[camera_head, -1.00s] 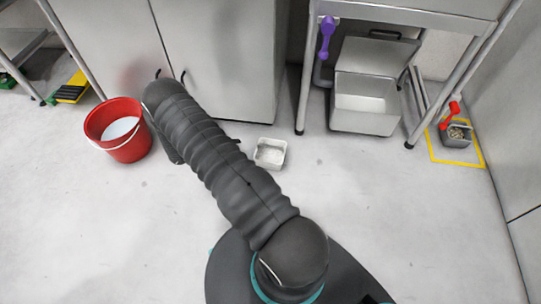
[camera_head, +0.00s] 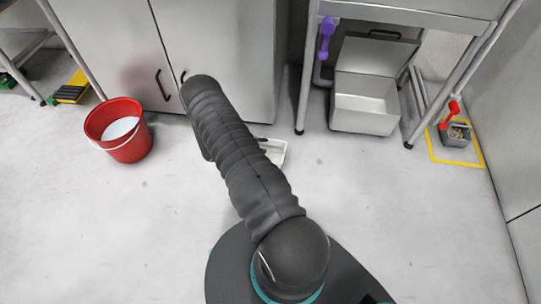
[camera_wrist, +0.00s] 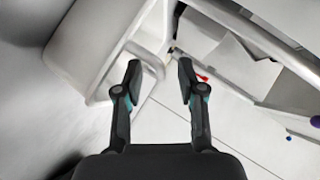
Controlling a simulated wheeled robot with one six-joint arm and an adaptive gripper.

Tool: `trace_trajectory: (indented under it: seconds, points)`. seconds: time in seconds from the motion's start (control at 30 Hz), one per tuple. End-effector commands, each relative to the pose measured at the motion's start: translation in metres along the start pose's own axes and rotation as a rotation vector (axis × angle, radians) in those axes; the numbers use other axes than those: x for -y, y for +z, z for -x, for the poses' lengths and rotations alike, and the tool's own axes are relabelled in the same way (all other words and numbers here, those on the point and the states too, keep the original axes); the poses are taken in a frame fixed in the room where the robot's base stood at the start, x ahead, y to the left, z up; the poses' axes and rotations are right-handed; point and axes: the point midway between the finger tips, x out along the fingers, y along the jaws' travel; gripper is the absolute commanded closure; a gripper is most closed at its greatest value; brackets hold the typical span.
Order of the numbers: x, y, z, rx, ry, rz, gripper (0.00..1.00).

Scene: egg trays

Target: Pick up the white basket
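The small white basket (camera_head: 276,155) sits on the floor in front of the grey cabinet in the head view. My arm hides its left part there. In the wrist view the white basket (camera_wrist: 90,45) fills the upper left, with a pale loop-like edge at its right end. My gripper (camera_wrist: 160,70) is open, with nothing held between its fingers. Its left fingertip overlaps the basket's right end in the picture. The right finger is clear of it. I cannot tell whether the left finger touches the basket. In the head view the fingers are hidden behind my arm.
A red bucket (camera_head: 137,147) stands on the floor at left. A metal table (camera_head: 409,17) stands at right, with a steel bin (camera_head: 364,116) under it. A grey container (camera_head: 456,137) sits in a yellow floor outline. The front floor is clear.

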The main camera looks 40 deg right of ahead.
Motion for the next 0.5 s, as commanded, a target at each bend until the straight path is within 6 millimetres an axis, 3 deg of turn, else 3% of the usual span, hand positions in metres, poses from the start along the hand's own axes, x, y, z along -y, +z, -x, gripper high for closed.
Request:
trace_trajectory:
  seconds: [0.13, 0.4, 0.43, 0.5]
  points:
    - [0.0, 0.0, -0.015, -0.001, 0.0, -0.001, 0.61]
    - [0.0, 0.001, -0.018, 0.001, -0.001, 0.0, 0.61]
    - [0.0, 0.001, -0.018, 0.001, -0.001, -0.001, 0.63]
    - [0.0, 0.001, -0.018, 0.001, -0.001, 0.0, 0.81]
